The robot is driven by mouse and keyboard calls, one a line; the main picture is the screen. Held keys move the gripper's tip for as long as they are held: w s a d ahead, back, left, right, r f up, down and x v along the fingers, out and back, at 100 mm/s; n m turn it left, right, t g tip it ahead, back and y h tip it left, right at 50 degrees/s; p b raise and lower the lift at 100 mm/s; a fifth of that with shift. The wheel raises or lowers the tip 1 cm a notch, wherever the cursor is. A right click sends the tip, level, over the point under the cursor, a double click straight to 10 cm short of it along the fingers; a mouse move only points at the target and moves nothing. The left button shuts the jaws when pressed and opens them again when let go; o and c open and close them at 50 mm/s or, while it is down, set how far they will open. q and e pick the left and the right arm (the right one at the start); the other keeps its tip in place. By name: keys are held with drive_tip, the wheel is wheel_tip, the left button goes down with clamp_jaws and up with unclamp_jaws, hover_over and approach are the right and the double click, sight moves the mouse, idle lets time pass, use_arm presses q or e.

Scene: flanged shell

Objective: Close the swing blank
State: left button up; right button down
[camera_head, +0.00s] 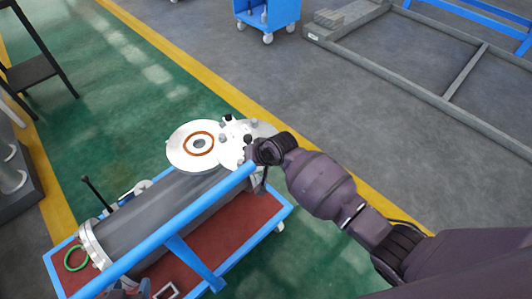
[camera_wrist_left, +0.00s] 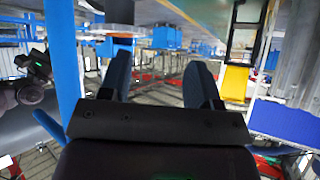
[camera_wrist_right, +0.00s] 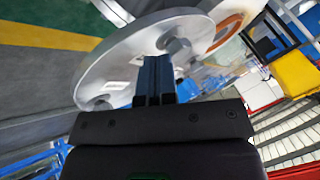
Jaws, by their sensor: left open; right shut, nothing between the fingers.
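The swing blank (camera_head: 238,133) looks like a pale round disc with small knobs, at the far end of the grey shell (camera_head: 150,215) in the head view. Beside it, partly overlapping in the picture, is a pale flange face (camera_head: 181,150) with an orange-brown ring around its opening. My right gripper (camera_head: 254,152) is at the blank's near edge. In the right wrist view its shut, empty fingers (camera_wrist_right: 155,78) lie in front of the disc (camera_wrist_right: 115,65); contact cannot be told. My left gripper (camera_wrist_left: 158,80) is open and empty; in the head view it shows only partly at the bottom edge.
The shell lies on a blue-framed cart (camera_head: 270,222) with a red-brown deck. A green ring (camera_head: 76,258) is by its near end. A blue trolley (camera_head: 266,16) and a grey floor frame (camera_head: 400,85) stand farther back.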

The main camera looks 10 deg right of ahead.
sight(238, 164)
drive_tip(key=shift+a+r+m, duration=0.25)
drive_tip(key=shift+a+m, duration=0.05)
drive_tip(key=shift+a, duration=0.35)
drive_tip(key=shift+s+a+f+p, duration=0.1)
drive_tip(key=shift+a+f+p, duration=0.1)
drive_tip(key=shift+a, duration=0.15)
drive_tip(key=shift+s+a+f+p, duration=0.1)
drive_tip(key=shift+a+p, duration=0.1)
drive_tip(key=shift+a, duration=0.15)
drive_tip(key=shift+a+f, duration=0.1)
drive_tip(key=shift+a, duration=0.4)
drive_tip(key=shift+s+d, duration=0.1)
drive_tip(key=shift+d, duration=0.05)
